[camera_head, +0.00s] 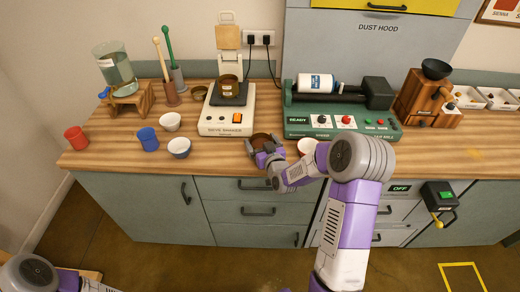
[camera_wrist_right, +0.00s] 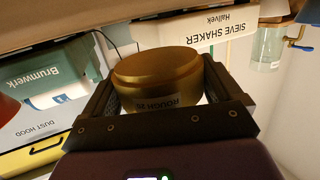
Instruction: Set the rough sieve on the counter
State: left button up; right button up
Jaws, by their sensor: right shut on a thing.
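The rough sieve (camera_head: 261,138) is a round brass-coloured pan in front of the sieve shaker, by the counter's front edge. In the right wrist view the rough sieve (camera_wrist_right: 155,80) sits between the two dark fingers, its label partly readable as "ROUGH". My right gripper (camera_head: 266,156) is shut on it, and it also shows in the wrist view (camera_wrist_right: 165,100). I cannot tell whether the sieve touches the wooden counter (camera_head: 225,158). Only part of my left arm shows at the lower left; its gripper is not in view.
The sieve shaker (camera_head: 228,118) holds another brass sieve (camera_head: 229,86). Another white bowl (camera_head: 307,146) is close right of my gripper. The green roller machine (camera_head: 340,122) stands behind it.

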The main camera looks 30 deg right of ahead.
jog(key=shift+f+b, duration=0.3)
jog(key=shift+f, duration=1.25)
jog(key=shift+f, duration=0.2)
jog(key=o, duration=0.8)
jog(key=shift+s+r, duration=0.2)
jog(key=shift+r, duration=0.05)
jog(key=v, duration=1.1)
jog(key=shift+s+a, duration=0.1)
jog(key=shift+s, duration=0.2)
